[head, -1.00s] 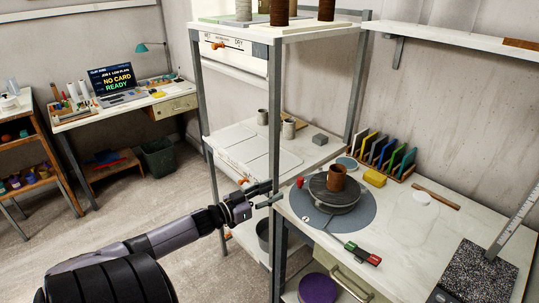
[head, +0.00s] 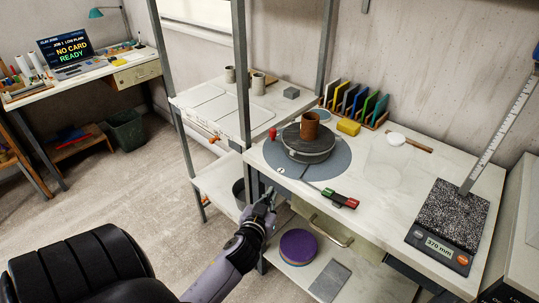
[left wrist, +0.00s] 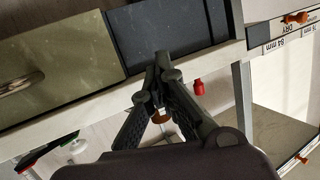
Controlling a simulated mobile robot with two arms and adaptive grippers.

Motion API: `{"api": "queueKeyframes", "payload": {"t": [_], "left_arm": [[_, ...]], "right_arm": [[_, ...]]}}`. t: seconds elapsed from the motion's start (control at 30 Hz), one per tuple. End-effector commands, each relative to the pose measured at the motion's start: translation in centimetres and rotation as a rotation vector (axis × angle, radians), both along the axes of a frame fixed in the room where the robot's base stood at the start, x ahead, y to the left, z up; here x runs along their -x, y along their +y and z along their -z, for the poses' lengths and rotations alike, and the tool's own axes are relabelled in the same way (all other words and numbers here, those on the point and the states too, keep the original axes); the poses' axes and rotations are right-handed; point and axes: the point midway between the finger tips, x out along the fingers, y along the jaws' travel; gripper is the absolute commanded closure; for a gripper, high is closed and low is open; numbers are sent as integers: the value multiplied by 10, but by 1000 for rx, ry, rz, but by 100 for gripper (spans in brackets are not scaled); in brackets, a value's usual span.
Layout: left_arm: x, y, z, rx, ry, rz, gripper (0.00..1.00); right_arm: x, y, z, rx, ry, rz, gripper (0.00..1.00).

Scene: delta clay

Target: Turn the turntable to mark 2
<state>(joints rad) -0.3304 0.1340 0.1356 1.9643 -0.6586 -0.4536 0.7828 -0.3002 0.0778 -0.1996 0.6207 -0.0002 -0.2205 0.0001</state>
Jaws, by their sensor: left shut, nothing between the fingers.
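The turntable (head: 307,146) is a dark round wheel on a grey disc (head: 335,166) at the bench's left end. A brown clay cup (head: 309,125) stands upright on the wheel. A white numbered mark (head: 279,170) shows on the disc's near left side; its digit is too small to read. A red peg (head: 272,133) stands by the disc's left edge and also shows in the left wrist view (left wrist: 198,87). My left gripper (head: 264,197) is shut and empty, in front of and below the bench's left corner, apart from the turntable. It also shows in the left wrist view (left wrist: 163,62).
A red-and-green handled tool (head: 341,198) lies by the bench's front edge, above a drawer handle (head: 320,228).

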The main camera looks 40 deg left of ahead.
Motion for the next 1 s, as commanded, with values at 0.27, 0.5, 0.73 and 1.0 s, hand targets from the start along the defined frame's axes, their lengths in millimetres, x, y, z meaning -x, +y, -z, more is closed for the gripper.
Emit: {"api": "queueKeyframes", "payload": {"t": [0.27, 0.5, 0.73, 1.0], "left_arm": [[0, 13, -51, -36, -194, -199, 100], [-2, 19, -65, -52, -235, -235, 100], [-33, 42, -68, -55, -235, -233, 100], [-79, 76, -67, -55, -233, -233, 100]], "right_arm": [[0, 0, 15, 0, 0, 0, 60], [0, 0, 13, 0, 0, 0, 60], [0, -1, 0, 1, 0, -1, 60], [0, -2, -12, 2, 1, -1, 60]]}}
